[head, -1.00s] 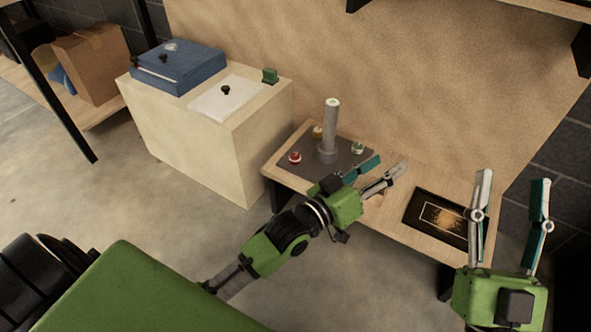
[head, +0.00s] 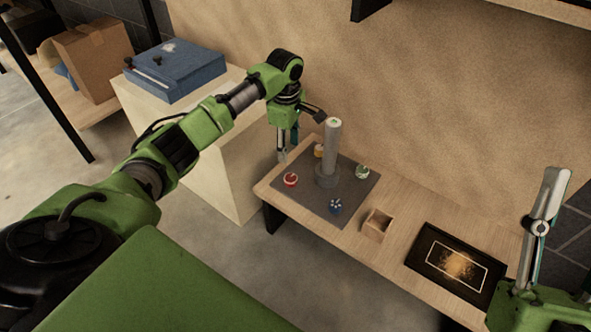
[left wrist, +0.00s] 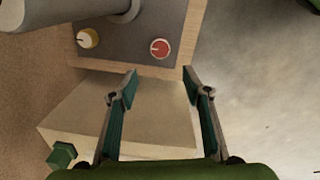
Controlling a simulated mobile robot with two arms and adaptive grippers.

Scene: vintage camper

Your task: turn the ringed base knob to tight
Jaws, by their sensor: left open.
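A dark grey base plate (head: 340,197) with a grey upright post (head: 332,150) lies on the wooden bench. Red (head: 290,180), yellow (head: 319,150), green (head: 362,171) and blue (head: 335,207) knobs surround the post. I cannot tell surely which knob is ringed. My left gripper (head: 284,148) points down at the plate's left end, open and empty. In the left wrist view, the red knob (left wrist: 160,48) with a pale rim lies just beyond the gap between the open fingertips (left wrist: 160,72), apparently untouched. The yellow knob (left wrist: 88,38) is farther left. My right gripper (head: 543,225) is at the right edge, its fingers overlapping.
A small open wooden box (head: 378,225) and a black framed panel (head: 456,262) lie on the bench to the right. A cream cabinet (head: 225,165) with a blue case (head: 177,70) stands at left. A wall rises behind the bench.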

